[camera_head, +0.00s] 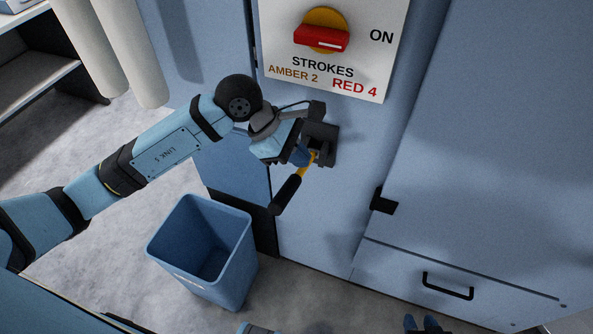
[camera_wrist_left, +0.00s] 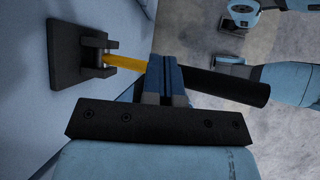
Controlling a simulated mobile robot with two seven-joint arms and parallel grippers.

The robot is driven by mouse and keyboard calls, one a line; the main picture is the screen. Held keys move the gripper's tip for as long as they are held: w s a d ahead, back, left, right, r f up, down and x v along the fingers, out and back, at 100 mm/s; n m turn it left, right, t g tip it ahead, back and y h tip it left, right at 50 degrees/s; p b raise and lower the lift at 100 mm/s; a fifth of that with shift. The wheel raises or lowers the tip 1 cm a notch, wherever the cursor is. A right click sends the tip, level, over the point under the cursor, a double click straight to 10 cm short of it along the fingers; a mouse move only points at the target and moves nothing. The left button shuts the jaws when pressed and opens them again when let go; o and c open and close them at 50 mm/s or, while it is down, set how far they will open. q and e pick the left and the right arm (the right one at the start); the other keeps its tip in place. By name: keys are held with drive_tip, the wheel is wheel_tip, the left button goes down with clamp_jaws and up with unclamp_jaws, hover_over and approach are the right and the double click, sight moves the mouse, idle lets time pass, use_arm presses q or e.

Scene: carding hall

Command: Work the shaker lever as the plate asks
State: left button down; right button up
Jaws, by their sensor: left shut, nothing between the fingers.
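The shaker lever has a yellow shaft (camera_wrist_left: 122,63) and a black grip (camera_head: 286,194). It comes out of a dark bracket (camera_head: 325,143) on the blue machine front and slants down in the head view. My left gripper (camera_head: 304,156) is at the lever, shut with nothing between its fingers. In the left wrist view its fingers (camera_wrist_left: 166,78) overlap the junction of shaft and grip; contact is unclear. The white plate (camera_head: 283,76) reads "STROKES", "AMBER 2", "RED 4" and "ON". My right gripper (camera_head: 424,323) shows only blue tips at the bottom edge.
A red knob (camera_head: 318,38) on an amber disc sits on the plate. An open blue bin (camera_head: 243,254) stands on the floor below the lever. A black latch (camera_head: 384,201) and a drawer handle (camera_head: 448,286) are to the right. Shelving (camera_head: 38,78) stands at upper left.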

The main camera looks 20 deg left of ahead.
sight(295, 175)
idle(0.6)
use_arm(q)
drive_tip(key=shift+s+f+b, duration=0.1)
drive_tip(key=shift+f+b, duration=0.3)
drive_tip(key=shift+b, duration=0.2)
use_arm(e)
drive_tip(key=shift+f, duration=0.6)
use_arm(q)
drive_tip(key=shift+f, duration=0.1)
use_arm(e)
drive_tip(key=shift+w+r, duration=0.1)
drive_tip(key=shift+r, duration=0.15)
